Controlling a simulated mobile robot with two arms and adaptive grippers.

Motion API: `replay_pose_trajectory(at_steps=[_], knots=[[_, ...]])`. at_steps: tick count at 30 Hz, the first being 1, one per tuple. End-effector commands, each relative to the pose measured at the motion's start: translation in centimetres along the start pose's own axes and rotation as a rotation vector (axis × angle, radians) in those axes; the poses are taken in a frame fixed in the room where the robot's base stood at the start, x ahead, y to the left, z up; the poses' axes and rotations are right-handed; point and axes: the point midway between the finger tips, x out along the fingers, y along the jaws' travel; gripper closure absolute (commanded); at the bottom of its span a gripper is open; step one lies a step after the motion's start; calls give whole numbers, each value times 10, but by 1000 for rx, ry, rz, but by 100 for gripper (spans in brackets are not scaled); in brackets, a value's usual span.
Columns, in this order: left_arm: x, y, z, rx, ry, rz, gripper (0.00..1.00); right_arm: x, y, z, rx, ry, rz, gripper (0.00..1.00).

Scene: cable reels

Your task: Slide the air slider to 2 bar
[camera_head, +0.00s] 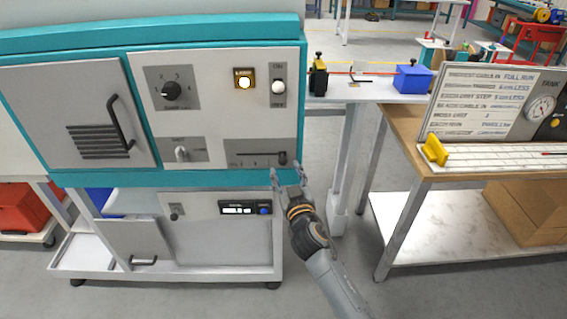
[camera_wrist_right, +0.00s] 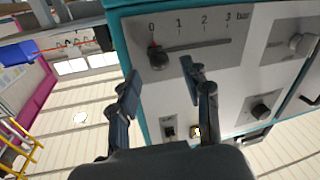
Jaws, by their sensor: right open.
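The air slider is a dark knob (camera_head: 282,158) at the right end of its slot on the grey plate (camera_head: 245,148), low on the teal-framed machine panel. In the right wrist view the slider knob (camera_wrist_right: 157,57) stands at the 0 end of a scale marked 0, 1, 2, 3 bar, with a small red mark beside it. My right gripper (camera_head: 287,172) is just below the knob in the head view. In the wrist view its two fingers (camera_wrist_right: 159,70) are spread, one towards each side of the knob, with nothing between them. My left gripper is not in view.
A cabinet door handle (camera_head: 119,122) sticks out at left. A workbench (camera_head: 405,122) stands right of the machine, with floor between.

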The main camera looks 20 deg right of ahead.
Motion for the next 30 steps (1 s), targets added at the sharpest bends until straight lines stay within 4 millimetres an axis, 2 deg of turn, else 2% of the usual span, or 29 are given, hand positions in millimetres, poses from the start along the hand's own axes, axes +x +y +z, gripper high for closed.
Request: replay_pose_trajectory(at_steps=[3,7,18,20,25,26,30], knots=[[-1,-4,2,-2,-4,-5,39,19,0,0,-1,0,1,52],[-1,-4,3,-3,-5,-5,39,32,0,0,-1,0,0,52],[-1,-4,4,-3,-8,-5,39,37,0,1,0,-1,0,52],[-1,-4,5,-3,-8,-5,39,37,0,1,0,-1,0,62],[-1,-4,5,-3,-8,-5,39,37,0,1,0,-1,0,97],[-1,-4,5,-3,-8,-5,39,37,0,1,0,-1,0,100],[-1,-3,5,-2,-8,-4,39,37,0,1,0,-1,-1,100]])
